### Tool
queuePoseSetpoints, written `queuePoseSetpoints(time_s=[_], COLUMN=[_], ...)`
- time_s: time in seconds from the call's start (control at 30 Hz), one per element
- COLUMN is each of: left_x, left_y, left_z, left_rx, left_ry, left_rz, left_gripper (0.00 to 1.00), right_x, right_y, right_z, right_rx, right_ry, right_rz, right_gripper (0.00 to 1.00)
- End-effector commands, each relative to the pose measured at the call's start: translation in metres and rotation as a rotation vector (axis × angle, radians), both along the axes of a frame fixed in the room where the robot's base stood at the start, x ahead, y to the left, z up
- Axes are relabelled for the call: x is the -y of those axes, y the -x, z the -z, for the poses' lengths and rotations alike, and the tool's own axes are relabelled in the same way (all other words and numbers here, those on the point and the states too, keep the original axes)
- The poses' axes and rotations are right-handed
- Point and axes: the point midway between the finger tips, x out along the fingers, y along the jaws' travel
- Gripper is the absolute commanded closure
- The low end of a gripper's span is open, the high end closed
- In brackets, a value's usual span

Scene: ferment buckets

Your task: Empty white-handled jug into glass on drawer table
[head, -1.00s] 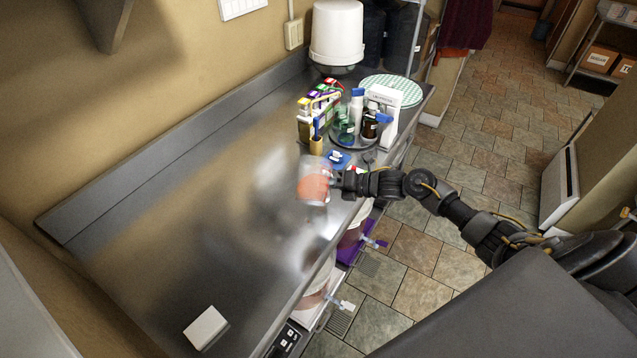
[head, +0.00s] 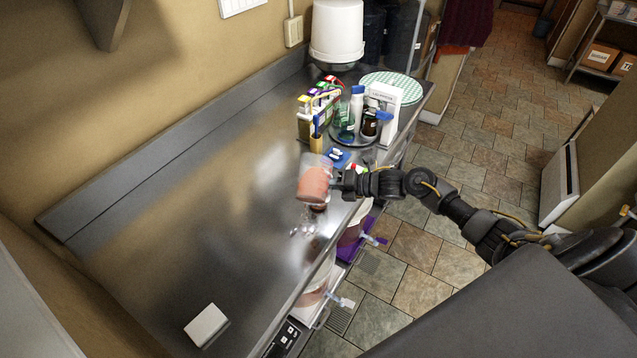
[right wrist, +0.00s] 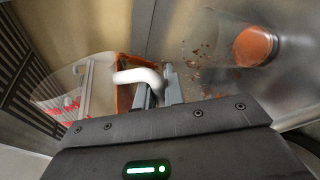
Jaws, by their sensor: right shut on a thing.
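My right gripper (head: 338,183) is shut on the white handle (right wrist: 138,77) of a clear jug (head: 314,180) with orange-red liquid in it. The jug is held over the metal table (head: 170,250), tilted. In the right wrist view, the jug (right wrist: 75,85) is at the left with red markings. A round glass with orange-red content (right wrist: 255,46) stands on the table to the right. In the head view, the glass is mostly hidden beneath the jug. Small reddish drops lie on the table beside the glass. My left gripper is not in view.
Bottles and boxes stand on a round tray (head: 352,140) at the table's far end, near a white tub (head: 337,35). A white block (head: 206,327) lies at the near end. Buckets with taps (head: 345,302) are below the front edge. The table's middle left is clear.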

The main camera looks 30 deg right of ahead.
Motion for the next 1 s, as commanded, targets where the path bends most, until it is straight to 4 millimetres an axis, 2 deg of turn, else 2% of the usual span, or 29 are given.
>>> queuePoseSetpoints(time_s=[1.0], left_x=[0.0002], left_y=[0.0], left_z=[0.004], left_rx=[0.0], left_ry=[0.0], left_rz=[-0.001], left_gripper=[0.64], right_x=[-0.0003], right_y=[0.0003], right_z=[0.0046], right_rx=[-0.086], right_ry=[-0.075], right_rz=[-0.004], right_gripper=[1.0])
